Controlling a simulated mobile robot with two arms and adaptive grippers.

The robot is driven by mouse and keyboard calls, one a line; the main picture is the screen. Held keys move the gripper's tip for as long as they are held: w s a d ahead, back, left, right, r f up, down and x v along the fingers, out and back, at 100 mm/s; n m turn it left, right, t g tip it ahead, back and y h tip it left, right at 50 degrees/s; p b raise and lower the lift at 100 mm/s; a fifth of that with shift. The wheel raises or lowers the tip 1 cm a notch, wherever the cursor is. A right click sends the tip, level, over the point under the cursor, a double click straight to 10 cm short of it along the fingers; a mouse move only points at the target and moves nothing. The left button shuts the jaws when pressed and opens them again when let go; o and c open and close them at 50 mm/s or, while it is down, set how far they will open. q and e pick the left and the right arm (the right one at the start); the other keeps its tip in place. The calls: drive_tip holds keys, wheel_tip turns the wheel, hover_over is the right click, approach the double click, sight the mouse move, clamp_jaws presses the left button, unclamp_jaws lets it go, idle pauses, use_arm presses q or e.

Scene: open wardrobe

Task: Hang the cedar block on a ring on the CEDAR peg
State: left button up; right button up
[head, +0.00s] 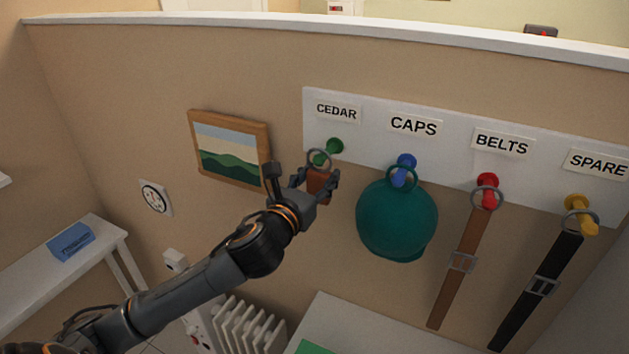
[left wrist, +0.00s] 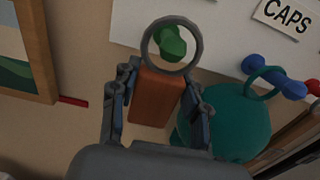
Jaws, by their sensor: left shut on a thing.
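My left gripper (head: 319,181) is shut on the cedar block (head: 318,186), a reddish-brown block with a grey metal ring (head: 309,163) at its top. The block also shows between the fingers in the left wrist view (left wrist: 156,97). The green peg (head: 335,146) under the CEDAR label (head: 336,112) is right at the ring. In the left wrist view the green peg (left wrist: 169,42) shows inside the ring's opening (left wrist: 146,42). I cannot tell whether the peg's tip is through the ring or just behind it. My right gripper is not in view.
Right of the green peg, a teal cap (head: 397,220) hangs by a ring on the blue peg (head: 404,168). A brown belt (head: 457,265) hangs on the red peg (head: 487,186), a black belt (head: 540,290) on the yellow peg (head: 581,214). A framed picture (head: 228,150) is left of my gripper.

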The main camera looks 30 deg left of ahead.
use_arm(q)
drive_tip(key=shift+w+f, duration=0.15)
drive_tip(key=shift+w, duration=1.15)
drive_tip(key=shift+w+a+f, duration=0.1)
drive_tip(key=shift+w+f, duration=0.35)
drive_tip(key=shift+w, duration=0.05)
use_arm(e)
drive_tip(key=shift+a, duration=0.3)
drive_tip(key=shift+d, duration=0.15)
use_arm(q)
drive_tip(key=o, duration=1.2)
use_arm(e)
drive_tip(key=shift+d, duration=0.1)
use_arm(q)
drive_tip(key=shift+s, duration=0.1)
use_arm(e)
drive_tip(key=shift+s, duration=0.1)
use_arm(q)
drive_tip(key=s, duration=1.1)
drive_tip(key=shift+s+d, duration=0.35)
drive_tip(key=shift+s, duration=0.05)
drive_tip(key=shift+f, duration=0.1)
